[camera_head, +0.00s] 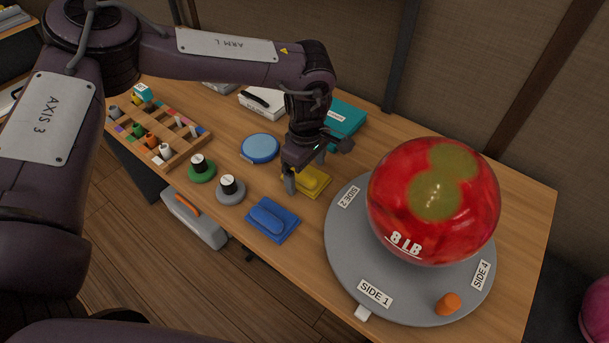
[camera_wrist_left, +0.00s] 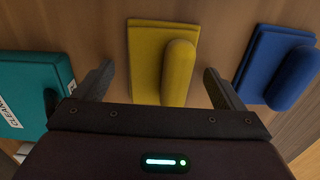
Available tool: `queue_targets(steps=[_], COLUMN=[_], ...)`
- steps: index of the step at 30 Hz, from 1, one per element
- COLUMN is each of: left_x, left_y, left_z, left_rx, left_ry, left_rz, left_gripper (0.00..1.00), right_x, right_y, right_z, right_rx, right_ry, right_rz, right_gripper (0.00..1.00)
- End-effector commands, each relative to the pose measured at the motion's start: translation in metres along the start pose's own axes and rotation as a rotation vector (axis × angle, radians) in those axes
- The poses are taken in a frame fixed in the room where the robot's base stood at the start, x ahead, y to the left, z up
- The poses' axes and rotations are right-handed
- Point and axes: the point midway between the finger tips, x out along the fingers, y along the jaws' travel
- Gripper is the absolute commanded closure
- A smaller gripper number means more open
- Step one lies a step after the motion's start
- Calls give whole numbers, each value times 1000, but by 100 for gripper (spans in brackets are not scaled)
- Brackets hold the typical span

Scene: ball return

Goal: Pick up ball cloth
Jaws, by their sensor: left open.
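A yellow cloth pad (camera_head: 313,182) with a raised grip lies on the table, and it also shows in the left wrist view (camera_wrist_left: 146,55). A similar blue cloth pad (camera_head: 272,219) lies nearer the table's front edge, and the left wrist view shows it at the right (camera_wrist_left: 270,60). I cannot tell from markings which one is the ball cloth. My left gripper (camera_head: 306,168) is open over the yellow pad. In the left wrist view its fingers stand on either side of the yellow grip, with nothing held. My right gripper is not in view.
A red ball (camera_head: 432,200) marked 8 LB with greenish patches sits on a grey turntable (camera_head: 345,240). Two spools (camera_head: 201,169), a round blue tin (camera_head: 260,148), a teal box (camera_head: 345,117) and a wooden rack (camera_head: 185,151) stand nearby.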

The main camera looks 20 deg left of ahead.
Motion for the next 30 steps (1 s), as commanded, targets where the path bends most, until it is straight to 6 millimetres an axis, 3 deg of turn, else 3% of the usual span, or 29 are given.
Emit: queue_targets(steps=[3,14,23,30], left_x=[0,0,-3,-30], left_y=[0,0,0,1], left_z=[0,0,0,0], left_rx=[0,0,0,1], left_ry=[0,0,-1,-1], left_rz=[0,0,0,4], left_gripper=[12,57,57,57], right_x=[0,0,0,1], right_y=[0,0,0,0], right_z=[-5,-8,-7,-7], right_rx=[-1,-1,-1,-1], right_ry=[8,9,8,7], right_rz=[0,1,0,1], right_gripper=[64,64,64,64])
